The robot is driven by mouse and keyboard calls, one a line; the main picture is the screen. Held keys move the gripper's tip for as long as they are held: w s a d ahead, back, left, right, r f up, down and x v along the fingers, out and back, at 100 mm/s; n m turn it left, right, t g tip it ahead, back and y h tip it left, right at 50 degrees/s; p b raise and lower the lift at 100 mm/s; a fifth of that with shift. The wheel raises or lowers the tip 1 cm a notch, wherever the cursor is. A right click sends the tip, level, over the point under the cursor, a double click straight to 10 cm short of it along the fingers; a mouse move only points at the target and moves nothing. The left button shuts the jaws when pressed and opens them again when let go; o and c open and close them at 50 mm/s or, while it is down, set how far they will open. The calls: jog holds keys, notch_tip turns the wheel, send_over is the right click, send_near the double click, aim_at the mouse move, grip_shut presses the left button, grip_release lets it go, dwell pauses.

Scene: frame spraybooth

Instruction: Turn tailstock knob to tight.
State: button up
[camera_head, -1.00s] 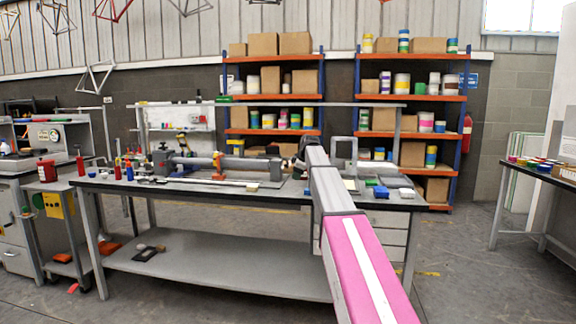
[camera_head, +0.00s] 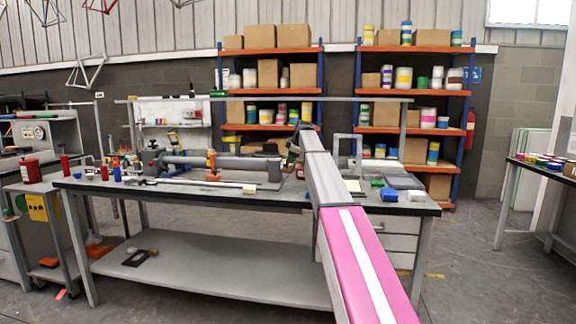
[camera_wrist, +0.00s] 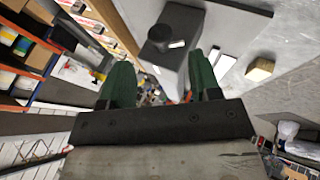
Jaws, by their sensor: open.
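The tailstock (camera_wrist: 178,62) shows in the wrist view as a dark grey block. A black knob (camera_wrist: 174,42) sticks out of it. My gripper (camera_wrist: 160,65) has two green fingers, open and apart, with the block seen between them; nothing is held. I cannot tell how far the knob is from the fingertips, or its setting. In the head view, my gripper (camera_head: 294,146) is a small dark shape at the far end of my arm, near the right end of the bench fixture with the long grey tube (camera_head: 225,162). The knob cannot be made out there.
Loaded shelves (camera_head: 270,127) stand behind. Open floor lies in front.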

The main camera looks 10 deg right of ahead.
aim_at(286, 165)
jog(key=x, duration=0.6)
jog(key=shift+w+f, duration=0.1)
jog(key=shift+f, duration=0.05)
jog(key=c, duration=0.9)
